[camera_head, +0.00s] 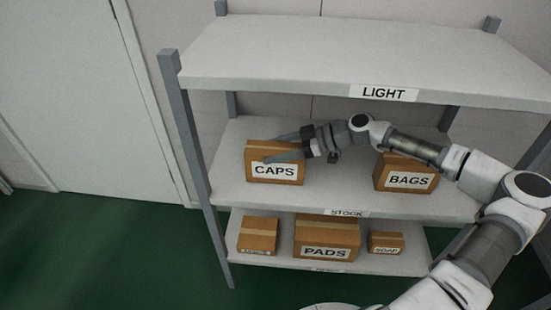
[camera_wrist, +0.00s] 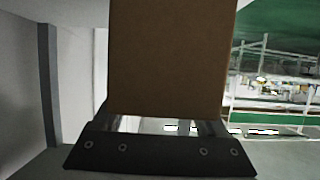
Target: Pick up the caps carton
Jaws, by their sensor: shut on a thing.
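The caps carton (camera_head: 262,174) is a brown box with a white CAPS label, on the left of the middle shelf marked STOCK in the head view. My gripper (camera_head: 275,149) reaches in from the right and is shut on the carton, one finger along its front above the label. In the wrist view the carton (camera_wrist: 172,55) fills the middle as a plain brown face, in front of my dark gripper body (camera_wrist: 160,152). The fingertips are hidden there. I cannot tell whether the carton's base touches the shelf.
The bags carton (camera_head: 405,178) stands to the right on the same shelf (camera_head: 330,192), below my forearm. The top shelf (camera_head: 340,50), marked LIGHT, is empty and overhangs my arm. The pads carton (camera_head: 326,240) and smaller cartons stand on the bottom shelf. A grey post (camera_head: 187,130) rises left of the caps carton.

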